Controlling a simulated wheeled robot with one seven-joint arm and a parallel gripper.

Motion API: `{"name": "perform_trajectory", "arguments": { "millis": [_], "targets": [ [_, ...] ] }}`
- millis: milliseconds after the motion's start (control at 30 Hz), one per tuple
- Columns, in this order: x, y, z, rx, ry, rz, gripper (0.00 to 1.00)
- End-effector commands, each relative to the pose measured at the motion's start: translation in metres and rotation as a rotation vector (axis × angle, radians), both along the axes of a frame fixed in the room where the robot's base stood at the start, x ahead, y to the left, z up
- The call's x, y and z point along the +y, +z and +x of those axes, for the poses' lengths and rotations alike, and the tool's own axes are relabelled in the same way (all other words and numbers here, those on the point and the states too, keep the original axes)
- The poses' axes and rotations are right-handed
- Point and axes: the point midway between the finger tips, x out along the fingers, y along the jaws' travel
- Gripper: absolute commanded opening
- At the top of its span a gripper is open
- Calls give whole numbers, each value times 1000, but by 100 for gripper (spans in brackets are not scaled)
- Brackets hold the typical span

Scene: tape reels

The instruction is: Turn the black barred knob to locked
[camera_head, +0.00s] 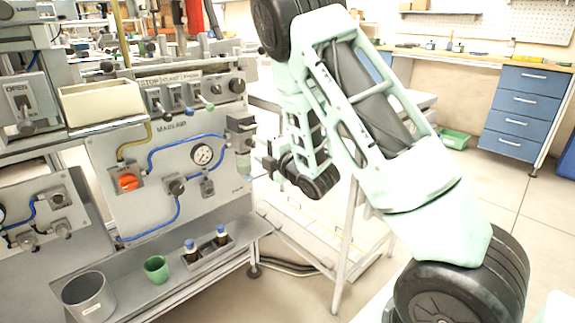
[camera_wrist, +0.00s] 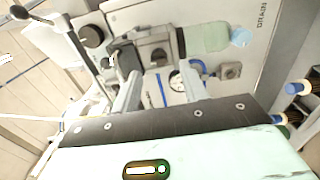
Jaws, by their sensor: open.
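A grey block (camera_head: 241,125) with a dark front knob is mounted at the right edge of the machine panel, above a pale green bowl (camera_head: 243,166). In the wrist view, a dark knob (camera_wrist: 158,57) shows on this block, just beyond my fingertips; it looks like the black barred knob, but its bar and setting are too small to read. My gripper (camera_wrist: 160,88) is open, its two fingers apart with nothing visible between them. In the head view, my gripper (camera_head: 268,165) is at the panel's right edge, below the block and partly hidden by my arm.
A round black knob (camera_head: 237,86) and several toggle levers (camera_head: 178,96) sit above. An orange knob (camera_head: 127,183), a gauge (camera_head: 202,154) and blue hoses are on the panel. A green cup (camera_head: 156,269) and a grey bin (camera_head: 88,297) stand on the lower shelf.

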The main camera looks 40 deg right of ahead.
Motion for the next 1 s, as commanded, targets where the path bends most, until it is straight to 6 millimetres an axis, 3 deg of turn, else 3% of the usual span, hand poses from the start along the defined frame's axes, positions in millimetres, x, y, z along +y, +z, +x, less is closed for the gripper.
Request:
{"name": "perform_trajectory", "arguments": {
  "millis": [267,367,1000],
  "targets": [
    [-3,-3,-60,2,-4,1,44],
    [-2,5,-60,6,2,-2,44],
    [-3,6,-87,6,-1,1,44]
  ]
}}
